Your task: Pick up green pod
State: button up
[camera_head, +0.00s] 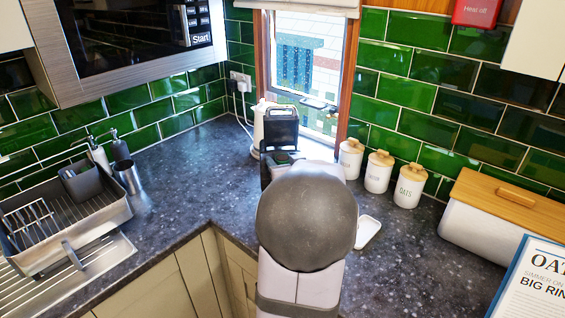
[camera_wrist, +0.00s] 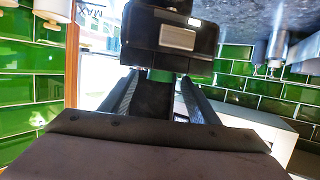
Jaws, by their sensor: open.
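In the wrist view my gripper (camera_wrist: 160,80) is open, with its two dark fingers pointing at a black machine (camera_wrist: 150,40) that has a grey panel. A small green patch (camera_wrist: 161,75) shows between the fingertips, just below the machine. It may be the green pod or the tiles behind; I cannot tell. In the head view the black machine (camera_head: 281,128) stands in the counter corner by the window. A small dark green spot (camera_head: 283,157) shows low on its front, and I cannot tell whether it is the pod. My arm's round joint hides my fingers there.
A white kettle (camera_head: 260,128) stands beside the machine. White canisters (camera_head: 408,188) with wooden lids line the right wall, near a white dish (camera_head: 368,231) and a bread bin (camera_head: 485,232). A dish rack (camera_head: 110,222) is at left. The left counter middle is clear.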

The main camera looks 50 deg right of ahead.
jog(key=c, duration=1.1)
jog(key=shift+r, duration=0.1)
notch_tip(320, 180, up, 18)
jog(key=p, duration=0.7)
